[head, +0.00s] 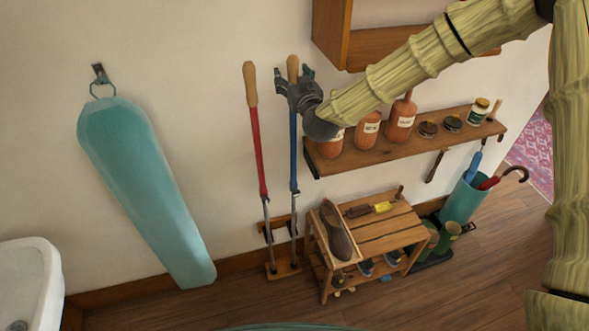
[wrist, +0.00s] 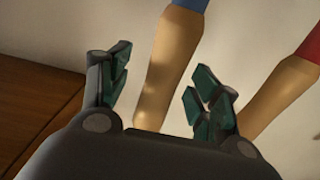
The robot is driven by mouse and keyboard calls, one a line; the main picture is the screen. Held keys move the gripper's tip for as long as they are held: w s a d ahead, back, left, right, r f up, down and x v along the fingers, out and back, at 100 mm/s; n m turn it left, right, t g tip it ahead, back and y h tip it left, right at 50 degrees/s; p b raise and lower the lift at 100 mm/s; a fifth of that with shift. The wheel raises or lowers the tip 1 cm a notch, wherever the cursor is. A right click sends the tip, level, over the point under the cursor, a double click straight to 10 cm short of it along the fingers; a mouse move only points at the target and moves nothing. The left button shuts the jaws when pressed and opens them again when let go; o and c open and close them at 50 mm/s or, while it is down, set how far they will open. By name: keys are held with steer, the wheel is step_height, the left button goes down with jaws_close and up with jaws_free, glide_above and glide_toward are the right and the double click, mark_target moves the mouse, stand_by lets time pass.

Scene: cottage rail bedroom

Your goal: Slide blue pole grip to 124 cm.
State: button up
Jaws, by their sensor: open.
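The blue pole (head: 293,150) stands upright against the wall, with a tan grip (head: 292,68) at its top and a grey lower shaft. My gripper (head: 293,76) is at this grip, one finger on each side. In the wrist view the blue pole's grip (wrist: 168,65) passes between the open, dark green finger pads (wrist: 157,82). No height marks are readable.
A red pole (head: 256,145) with a tan grip stands just left of the blue one. A wall shelf (head: 330,165) with jars is close on the right. A slatted shoe bench (head: 385,233) stands below it. A teal ironing board (head: 145,190) hangs at left.

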steer(key=b+v, duration=0.1)
steer(key=v, duration=0.9)
steer(key=shift+b, duration=0.3)
stand_by(0.4)
stand_by(0.4)
steer(key=s+d+f+g+h+b, duration=0.1)
steer(key=s+d+f+g, duration=0.15)
steer(key=s+f, duration=0.65)
steer(key=s+d+f+m+g+b, duration=0.1)
steer(key=s+d+f+g, duration=0.15)
steer(key=f, duration=1.25)
steer(key=s+d+f+g+h+b, duration=0.15)
steer(key=s+f+g, duration=0.35)
steer(key=f, duration=0.6)
steer(key=s+d+f+m+g+h+b, duration=0.1)
steer(key=s+d+f, duration=0.4)
steer(key=s, duration=0.5)
steer(key=s+d+f+m+g+h, duration=0.1)
steer(key=s+d+f+g, duration=0.2)
steer(key=s+f, duration=0.4)
steer(key=s+d+f+m+g+h+b, duration=0.1)
steer(key=s+d+f+g, duration=0.2)
steer(key=s, duration=1)
steer(key=d+f, duration=0.3)
steer(key=shift+s+d+b, duration=0.2)
steer(key=shift+d+b, duration=0.1)
steer(key=shift+b, duration=0.05)
